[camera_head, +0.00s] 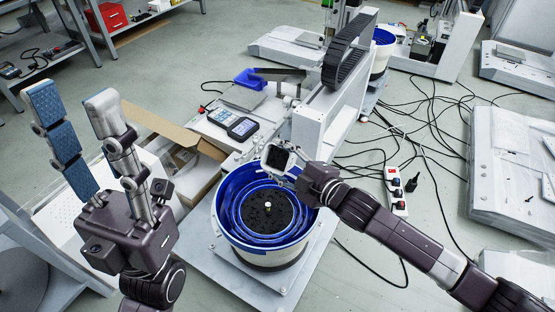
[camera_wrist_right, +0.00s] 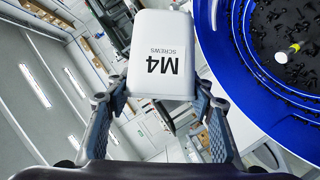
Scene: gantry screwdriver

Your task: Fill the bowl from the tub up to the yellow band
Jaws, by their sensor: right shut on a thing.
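The bowl (camera_head: 228,228) is a round feeder with a blue inside and spiral track. Dark screws lie on its floor (camera_head: 266,213), also in the right wrist view (camera_wrist_right: 270,20). A pale centre post (camera_wrist_right: 294,48) shows some yellow there. The white tub (camera_wrist_right: 161,60), marked "M4 SCREWS", is between my right gripper's fingers (camera_wrist_right: 157,105). In the head view the tub (camera_head: 278,158) is over the bowl's back rim, my right gripper (camera_head: 291,168) shut on it. Its contents and exact tilt are unclear. My left gripper (camera_head: 68,92) is open and empty, left of the bowl.
A handheld panel with a screen (camera_head: 242,128) lies behind the bowl, near a blue bin (camera_head: 250,78). A gantry (camera_head: 328,122) stands behind the bowl. An open cardboard box (camera_head: 170,130) is at left. Cables and a power strip (camera_head: 396,190) lie on the floor at right.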

